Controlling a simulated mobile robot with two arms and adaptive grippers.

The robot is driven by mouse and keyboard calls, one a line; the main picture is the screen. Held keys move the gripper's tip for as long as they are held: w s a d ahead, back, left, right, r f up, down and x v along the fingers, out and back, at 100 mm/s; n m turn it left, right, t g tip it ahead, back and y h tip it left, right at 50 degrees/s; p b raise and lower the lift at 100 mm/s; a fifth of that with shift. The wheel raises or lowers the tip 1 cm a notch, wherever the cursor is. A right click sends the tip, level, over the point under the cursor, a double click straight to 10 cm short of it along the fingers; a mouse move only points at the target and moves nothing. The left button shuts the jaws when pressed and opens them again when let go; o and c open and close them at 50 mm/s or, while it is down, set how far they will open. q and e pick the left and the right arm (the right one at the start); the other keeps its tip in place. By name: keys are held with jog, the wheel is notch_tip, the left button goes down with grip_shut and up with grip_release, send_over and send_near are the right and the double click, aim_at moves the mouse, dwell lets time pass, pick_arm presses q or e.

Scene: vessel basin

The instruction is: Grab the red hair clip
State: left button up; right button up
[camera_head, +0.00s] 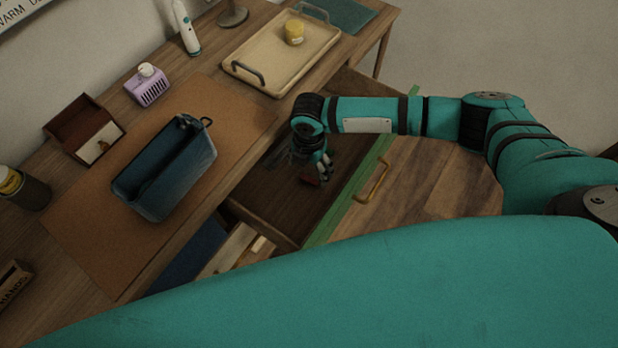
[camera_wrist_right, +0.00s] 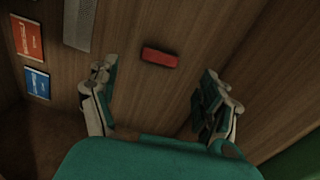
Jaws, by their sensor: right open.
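The red hair clip (camera_wrist_right: 159,57) lies on the wooden drawer floor in the right wrist view, a small red bar between and beyond my fingertips. My left gripper does not show.
The open drawer (camera_head: 274,218) has a green front edge and a brass handle (camera_head: 373,182). A red box (camera_wrist_right: 26,38), a blue box (camera_wrist_right: 37,83) and a grey strip (camera_wrist_right: 79,24) lie in it. A blue basin (camera_head: 166,169) and a tray (camera_head: 282,52) stand on the desk.

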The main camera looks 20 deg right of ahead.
aim_at(309, 180)
jog(key=shift+s+f, duration=0.15)
jog(key=shift+f, duration=0.35)
notch_tip(309, 180, down, 4)
jog(key=shift+a+r, duration=0.1)
jog(key=shift+a, duration=0.05)
jog(key=shift+f, duration=0.35)
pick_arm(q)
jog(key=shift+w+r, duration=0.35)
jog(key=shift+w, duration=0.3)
pick_arm(e)
jog(key=c, duration=0.8)
